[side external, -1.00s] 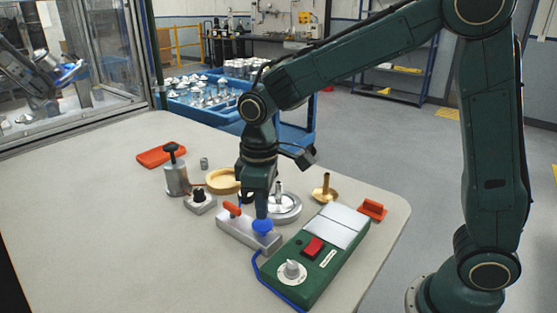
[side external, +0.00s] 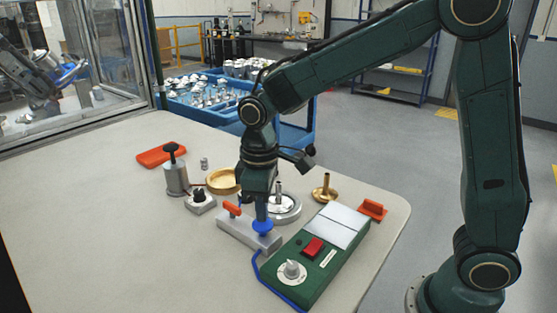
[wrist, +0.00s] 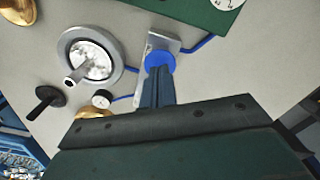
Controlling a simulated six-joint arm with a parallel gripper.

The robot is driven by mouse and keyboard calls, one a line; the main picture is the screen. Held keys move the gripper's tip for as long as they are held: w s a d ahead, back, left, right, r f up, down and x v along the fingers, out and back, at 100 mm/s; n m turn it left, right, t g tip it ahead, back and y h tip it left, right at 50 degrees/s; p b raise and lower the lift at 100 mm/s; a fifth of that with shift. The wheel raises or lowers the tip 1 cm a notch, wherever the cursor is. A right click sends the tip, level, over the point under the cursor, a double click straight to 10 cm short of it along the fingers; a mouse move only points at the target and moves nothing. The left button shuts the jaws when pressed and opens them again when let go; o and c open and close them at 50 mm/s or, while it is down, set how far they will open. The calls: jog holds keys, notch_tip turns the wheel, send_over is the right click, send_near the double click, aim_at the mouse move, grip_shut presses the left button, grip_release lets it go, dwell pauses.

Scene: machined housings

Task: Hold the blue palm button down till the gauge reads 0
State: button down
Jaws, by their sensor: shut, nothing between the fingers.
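How far the button is pressed cannot be told. A small round white dial (wrist: 102,98) shows in the wrist view, possibly the gauge; its reading is too small to make out.
A green control box (side external: 312,262) with a red switch and a white knob lies at the right. A silver flange (side external: 291,212) and a brass part (side external: 325,192) stand behind. A grey cylinder with a black knob (side external: 176,178) stands left. The table's front left is clear.

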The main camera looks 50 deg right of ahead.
aim_at(267, 223)
jog(key=shift+f, duration=0.85)
dwell(0.9)
jog(key=shift+r, duration=2.7)
jog(key=shift+s+d+r, duration=0.3)
jog(key=shift+s+r, duration=0.05)
jog(key=shift+r, duration=0.05)
jog(key=s+d+r+m+t, duration=0.2)
jog(key=s+d+r+m, duration=0.1)
jog(key=s, duration=0.6)
jog(key=s+d+r+m+t, duration=0.2)
jog(key=s+d, duration=0.4)
jog(key=s, duration=0.4)
jog(key=shift+d+r+m+t, duration=0.3)
jog(key=shift+r+m+t, duration=0.15)
jog(key=shift+t, duration=0.35)
